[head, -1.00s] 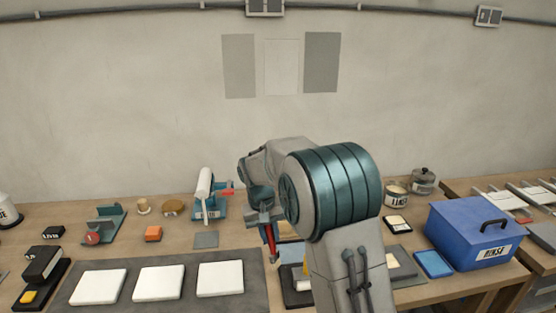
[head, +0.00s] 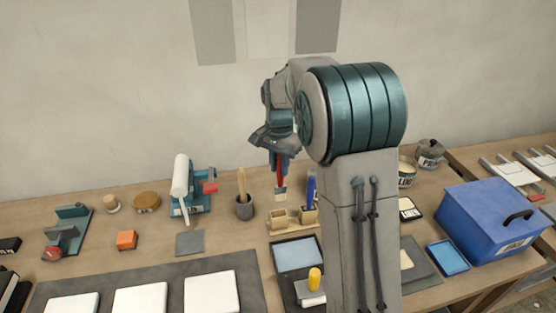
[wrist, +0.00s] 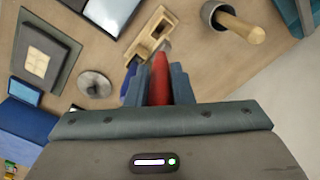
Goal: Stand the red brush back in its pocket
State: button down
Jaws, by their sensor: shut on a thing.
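My gripper (head: 279,156) is shut on the red brush (head: 281,170), which hangs roughly upright with its pale bristle end down. The brush also shows between the fingers in the wrist view (wrist: 159,78). Below it on the bench is a wooden holder (head: 284,220) with pockets; it also shows in the wrist view (wrist: 151,38). The brush tip appears above the holder, apart from it. A blue brush (head: 311,187) stands in the holder's right part, beside my arm. The pockets' insides are hard to make out.
A grey cup with a wooden-handled tool (head: 244,208) stands left of the holder. A framed grey-blue plate (head: 298,255) and a yellow-knobbed block (head: 314,281) lie in front. A blue box (head: 487,222) is at right. My arm hides some bench right of the holder.

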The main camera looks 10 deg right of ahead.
aim_at(278, 194)
jog(key=shift+a+f+b, duration=0.2)
jog(key=shift+f+b, duration=0.15)
jog(key=shift+f, duration=0.15)
jog(key=shift+a+f+b, duration=0.15)
jog(key=shift+f+b, duration=0.15)
jog(key=shift+f, duration=0.2)
jog(key=shift+d+f+b, duration=0.1)
jog(key=shift+f+b, duration=2.2)
jog(key=shift+f, duration=1.05)
jog(key=shift+f+b, duration=1)
jog(key=shift+f, duration=0.45)
jog(key=c, duration=0.7)
grip_release()
jog(key=shift+r, duration=0.1)
jog(key=shift+r+p, duration=2.95)
jog(key=shift+r, duration=1)
